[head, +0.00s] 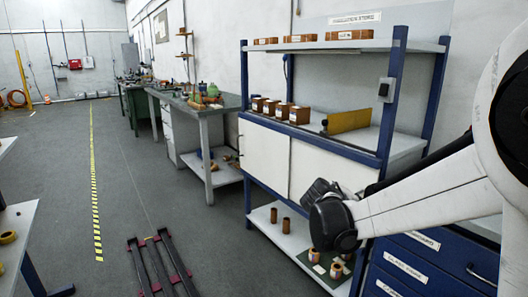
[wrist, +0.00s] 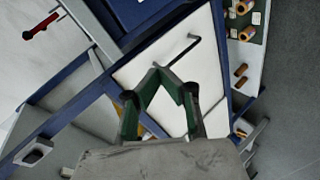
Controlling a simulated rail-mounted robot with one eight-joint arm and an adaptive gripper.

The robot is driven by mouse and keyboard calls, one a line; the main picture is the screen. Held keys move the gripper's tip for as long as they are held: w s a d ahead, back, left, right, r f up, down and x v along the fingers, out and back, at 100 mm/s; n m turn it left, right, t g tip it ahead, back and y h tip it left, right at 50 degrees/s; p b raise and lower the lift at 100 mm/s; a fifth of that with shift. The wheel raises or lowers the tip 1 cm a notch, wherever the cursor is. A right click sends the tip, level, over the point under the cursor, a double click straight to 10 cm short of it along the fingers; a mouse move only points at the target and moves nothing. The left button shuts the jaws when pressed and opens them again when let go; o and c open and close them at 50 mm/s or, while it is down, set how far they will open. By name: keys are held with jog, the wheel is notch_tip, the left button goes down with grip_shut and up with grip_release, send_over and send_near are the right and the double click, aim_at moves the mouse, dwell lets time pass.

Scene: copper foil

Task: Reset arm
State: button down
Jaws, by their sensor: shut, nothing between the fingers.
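My arm reaches in from the right in the head view, its white link ending in a dark wrist joint in front of the blue shelf unit (head: 392,95). My gripper (wrist: 161,70) shows in the wrist view with green fingers drawn together at the tips and nothing between them. Behind the fingers in that view is a white panel (wrist: 135,78) with a dark bar or handle across it. In the head view the fingers cannot be made out clearly against the dark wrist.
Brown boxes (head: 299,115) and a yellow panel (head: 349,121) stand on the shelf unit. Copper-coloured rolls (head: 286,224) stand on its lower shelf, close to my wrist in the picture. Blue drawers (head: 420,262) are at right. A dark rail frame (head: 160,262) lies on the floor; the left aisle is open.

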jog(key=s+a+m+g+y, duration=0.1)
jog(key=s+a+m+y, duration=0.25)
jog(key=s, duration=1.35)
jog(key=s+a+m+g+y, duration=0.15)
jog(key=s+a+y, duration=0.3)
jog(key=s, duration=1.25)
notch_tip(320, 180, up, 16)
jog(key=p, duration=1.5)
jog(key=shift+s+d+t, duration=0.2)
jog(key=shift+d+t, duration=0.15)
jog(key=shift+t, duration=0.1)
jog(key=shift+f, duration=0.1)
